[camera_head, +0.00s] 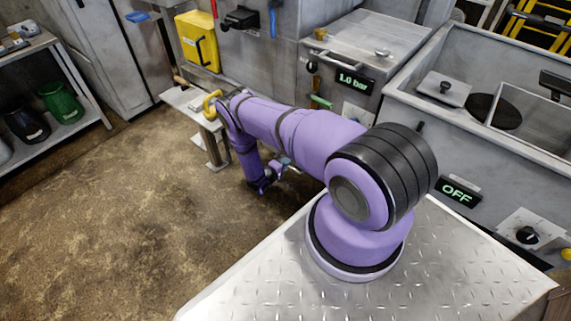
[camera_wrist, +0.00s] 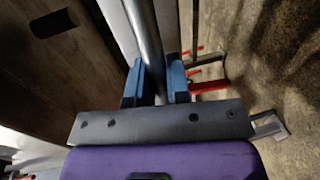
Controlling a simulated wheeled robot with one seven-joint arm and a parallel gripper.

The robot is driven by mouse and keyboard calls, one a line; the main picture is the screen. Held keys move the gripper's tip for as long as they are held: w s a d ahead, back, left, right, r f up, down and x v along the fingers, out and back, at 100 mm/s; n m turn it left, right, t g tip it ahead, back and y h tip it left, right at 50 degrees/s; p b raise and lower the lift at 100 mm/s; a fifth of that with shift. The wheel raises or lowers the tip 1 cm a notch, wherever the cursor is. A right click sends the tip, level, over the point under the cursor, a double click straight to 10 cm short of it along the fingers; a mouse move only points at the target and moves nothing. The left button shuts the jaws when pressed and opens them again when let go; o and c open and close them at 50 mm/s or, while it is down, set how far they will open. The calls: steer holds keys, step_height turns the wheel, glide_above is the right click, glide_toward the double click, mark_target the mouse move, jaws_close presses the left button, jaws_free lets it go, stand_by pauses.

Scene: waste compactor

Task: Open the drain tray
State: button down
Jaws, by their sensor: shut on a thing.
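In the wrist view my gripper (camera_wrist: 155,80) has its two blue fingers on either side of a round grey metal bar (camera_wrist: 147,35) and is shut on it. The bar runs away from the gripper toward the top of the picture. It looks like a handle; I cannot tell for sure that it belongs to the drain tray. In the head view my gripper (camera_head: 283,162) is low, beside the front of the machine, below my bent purple arm. The drain tray cannot be made out there, as the arm covers that part.
The machine carries a 1.0 bar display (camera_head: 354,82) and an OFF display (camera_head: 458,191). A small metal stand (camera_head: 185,98) is behind my arm. A shelf (camera_head: 85,95) with bins stands at the left. Brown floor (camera_head: 130,220) is free at the lower left.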

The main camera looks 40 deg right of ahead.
steer(key=f+v, duration=0.3)
steer(key=v, duration=1.4)
steer(key=a+f+v, duration=0.1)
steer(key=f+v, duration=0.3)
steer(key=v, duration=1.3)
steer(key=shift+a, duration=0.25)
steer(key=shift+f, duration=0.1)
steer(key=c, duration=1.1)
jaws_free()
steer(key=v, duration=1)
steer(key=shift+a, duration=0.4)
